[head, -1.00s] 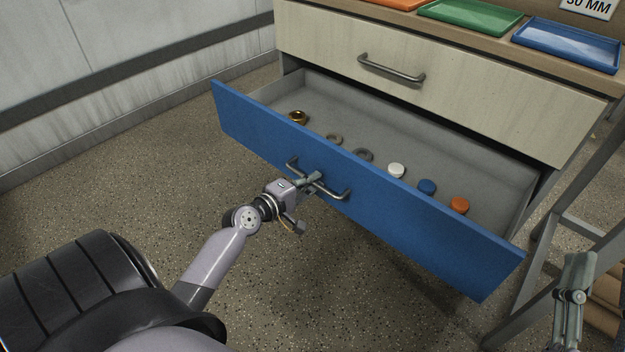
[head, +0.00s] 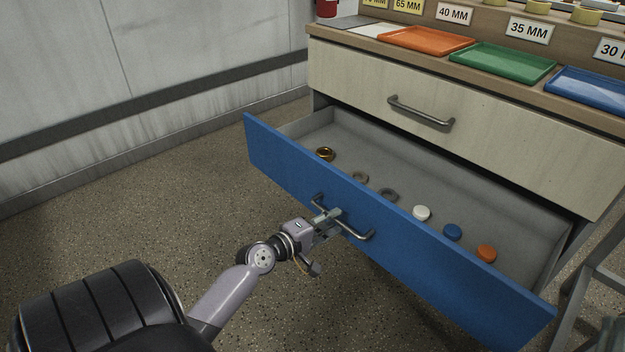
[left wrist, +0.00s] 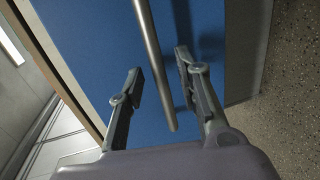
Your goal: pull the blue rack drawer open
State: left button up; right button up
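The blue rack drawer (head: 420,256) stands well open under the cabinet, its grey inside showing. Its bar handle (head: 356,235) is on the front panel. My left gripper (head: 328,216) is at the handle in the head view. In the left wrist view the bar (left wrist: 150,62) runs between the two fingers of my left gripper (left wrist: 160,65), which stand apart with gaps beside the bar. The blue front (left wrist: 92,50) is behind them. Only a small tip of what looks like my right gripper (head: 612,335) shows at the lower right corner; its fingers are cut off.
Inside the drawer lie a brass ring (head: 325,154), grey rings, a white cap (head: 422,213), a blue cap (head: 453,232) and an orange cap (head: 486,253). A closed pale drawer (head: 470,130) is above. Coloured trays line the worktop. Floor left of the drawer is free.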

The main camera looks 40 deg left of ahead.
pick_arm(q)
jog(key=v, duration=1)
jog(key=shift+a, duration=0.1)
